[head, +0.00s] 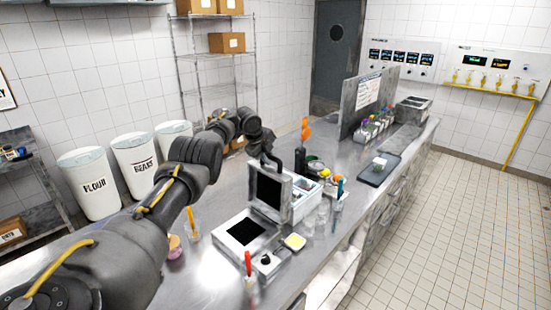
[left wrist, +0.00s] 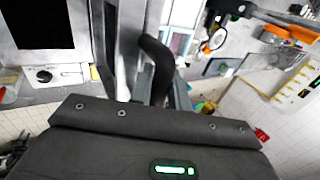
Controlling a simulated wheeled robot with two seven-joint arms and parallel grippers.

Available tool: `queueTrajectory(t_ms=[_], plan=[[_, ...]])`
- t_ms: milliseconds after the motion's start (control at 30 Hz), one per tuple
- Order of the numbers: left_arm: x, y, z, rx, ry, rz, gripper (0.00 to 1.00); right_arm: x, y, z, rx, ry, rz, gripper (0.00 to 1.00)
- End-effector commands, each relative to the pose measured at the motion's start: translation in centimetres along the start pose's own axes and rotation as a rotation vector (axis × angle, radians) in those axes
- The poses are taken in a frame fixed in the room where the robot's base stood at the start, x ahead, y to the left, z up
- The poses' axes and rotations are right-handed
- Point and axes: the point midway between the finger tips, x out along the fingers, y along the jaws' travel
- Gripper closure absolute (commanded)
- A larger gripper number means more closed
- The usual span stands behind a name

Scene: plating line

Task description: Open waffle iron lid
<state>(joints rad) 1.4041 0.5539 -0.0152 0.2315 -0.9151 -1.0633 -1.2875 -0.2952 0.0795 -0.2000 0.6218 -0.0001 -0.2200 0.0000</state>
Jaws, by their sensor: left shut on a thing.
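The waffle iron stands on the steel counter, its base (head: 238,247) flat with a dark square plate and a knob at the front. Its lid (head: 285,195) stands raised, roughly upright, with the dark inner plate showing. My left gripper (head: 273,160) is at the lid's top edge, shut on the lid's handle; the exact contact is hard to see. In the left wrist view the base (left wrist: 45,62) is at upper left, and a dark curved handle (left wrist: 156,62) shows by the jaws. My right gripper is not in view.
A yellow block (head: 295,242) lies right of the base. A red-handled tool (head: 248,265) stands in front. Clear cups and a white ingredient bin (head: 305,203) stand close behind the lid. A dark tray (head: 380,170) and a divider panel (head: 365,100) are farther back.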

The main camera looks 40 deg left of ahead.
Motion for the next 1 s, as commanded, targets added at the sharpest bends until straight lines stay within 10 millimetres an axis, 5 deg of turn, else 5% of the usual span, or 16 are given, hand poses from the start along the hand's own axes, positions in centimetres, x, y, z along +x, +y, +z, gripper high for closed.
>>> queueTrajectory(t_ms=[700,733,800,1000], plan=[[0.3,-1.1,-0.7,0.008,-0.001,0.044,1.00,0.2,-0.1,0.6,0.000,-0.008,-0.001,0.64],[0.3,-1.1,-0.8,0.009,-0.001,0.044,0.78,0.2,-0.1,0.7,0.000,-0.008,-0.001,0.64],[0.4,-1.1,-0.8,0.010,0.000,0.044,0.69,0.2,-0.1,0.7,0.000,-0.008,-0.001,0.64],[0.6,-1.1,-1.0,0.012,0.002,0.047,0.63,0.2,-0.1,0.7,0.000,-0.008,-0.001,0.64]])
